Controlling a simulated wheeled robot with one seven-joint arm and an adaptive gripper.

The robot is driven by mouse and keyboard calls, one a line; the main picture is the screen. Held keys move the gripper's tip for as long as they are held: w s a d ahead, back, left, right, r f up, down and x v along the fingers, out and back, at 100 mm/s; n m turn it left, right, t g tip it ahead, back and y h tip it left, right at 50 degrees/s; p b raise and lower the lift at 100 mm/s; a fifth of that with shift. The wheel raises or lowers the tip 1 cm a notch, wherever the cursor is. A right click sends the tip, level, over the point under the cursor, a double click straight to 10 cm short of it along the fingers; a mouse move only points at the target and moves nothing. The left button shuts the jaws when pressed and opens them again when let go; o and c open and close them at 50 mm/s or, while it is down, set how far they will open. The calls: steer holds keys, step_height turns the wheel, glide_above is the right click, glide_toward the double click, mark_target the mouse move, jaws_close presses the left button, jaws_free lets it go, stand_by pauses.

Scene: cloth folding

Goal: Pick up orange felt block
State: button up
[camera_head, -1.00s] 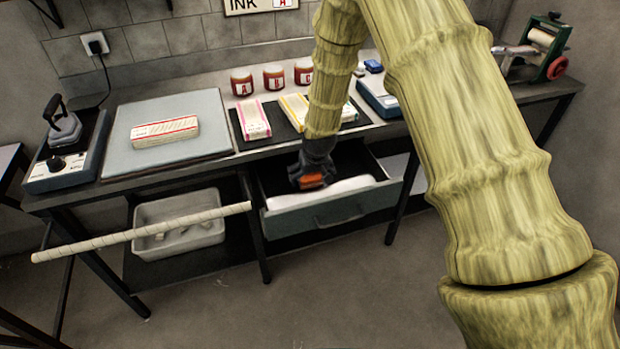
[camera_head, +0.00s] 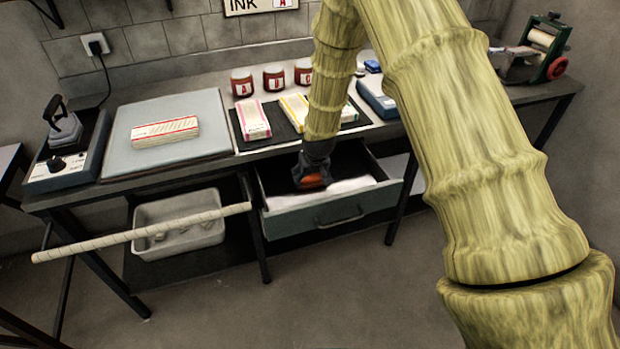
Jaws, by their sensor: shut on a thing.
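The orange felt block (camera_head: 312,181) shows as a small orange patch at the lower end of my gripper (camera_head: 311,178). My gripper is dark and shut on the block, inside or just above the open drawer (camera_head: 340,213) under the workbench. White cloth or paper (camera_head: 352,185) lies in the drawer beside the block. The fingertips and most of the block are hidden by the gripper, so I cannot tell whether the block touches the drawer floor.
The bench's front edge (camera_head: 215,163) is close behind my gripper. A folded cloth (camera_head: 165,131) lies on a grey board (camera_head: 125,150). Ink jars (camera_head: 242,82) stand at the back. A pale rod (camera_head: 140,232) sticks out in front of a white tub (camera_head: 180,222).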

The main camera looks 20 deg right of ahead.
steer(key=shift+r+b, duration=0.7)
steer(key=shift+r, duration=4.3)
